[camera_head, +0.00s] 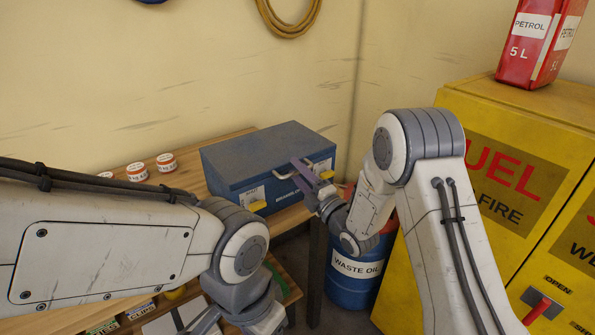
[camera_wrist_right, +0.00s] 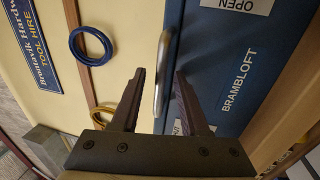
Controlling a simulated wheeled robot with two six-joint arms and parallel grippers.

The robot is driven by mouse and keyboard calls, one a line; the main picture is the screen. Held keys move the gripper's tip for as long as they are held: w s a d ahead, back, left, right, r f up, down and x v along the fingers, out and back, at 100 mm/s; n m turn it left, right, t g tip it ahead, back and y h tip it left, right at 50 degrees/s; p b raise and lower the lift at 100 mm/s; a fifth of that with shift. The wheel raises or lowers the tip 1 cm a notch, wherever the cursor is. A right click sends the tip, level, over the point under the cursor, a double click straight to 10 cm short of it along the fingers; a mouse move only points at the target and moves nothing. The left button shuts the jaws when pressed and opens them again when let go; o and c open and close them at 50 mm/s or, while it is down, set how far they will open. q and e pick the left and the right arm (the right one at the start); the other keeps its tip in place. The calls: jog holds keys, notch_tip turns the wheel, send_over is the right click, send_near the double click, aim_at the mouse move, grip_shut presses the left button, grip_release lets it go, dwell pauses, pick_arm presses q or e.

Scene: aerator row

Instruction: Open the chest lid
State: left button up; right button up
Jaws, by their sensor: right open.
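The blue chest (camera_head: 255,150) stands on the wooden bench against the wall, with its lid down. Its front carries white labels and yellow parts near the lower edge. My right gripper (camera_head: 298,169) is at the chest's front right. In the right wrist view my open gripper (camera_wrist_right: 160,76) has one dark finger either side of a silver handle (camera_wrist_right: 166,50) at the blue chest (camera_wrist_right: 238,62). I cannot tell whether a finger touches it. My left arm comes in from the left, and its gripper is out of the frame.
Several small white-and-red tins (camera_head: 137,172) stand on the bench (camera_head: 185,165) left of the chest. A blue waste oil drum (camera_head: 350,285) stands below right. A yellow fuel cabinet (camera_head: 535,115) with a red petrol can (camera_head: 538,45) on top fills the right.

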grip_shut()
dwell(1.4)
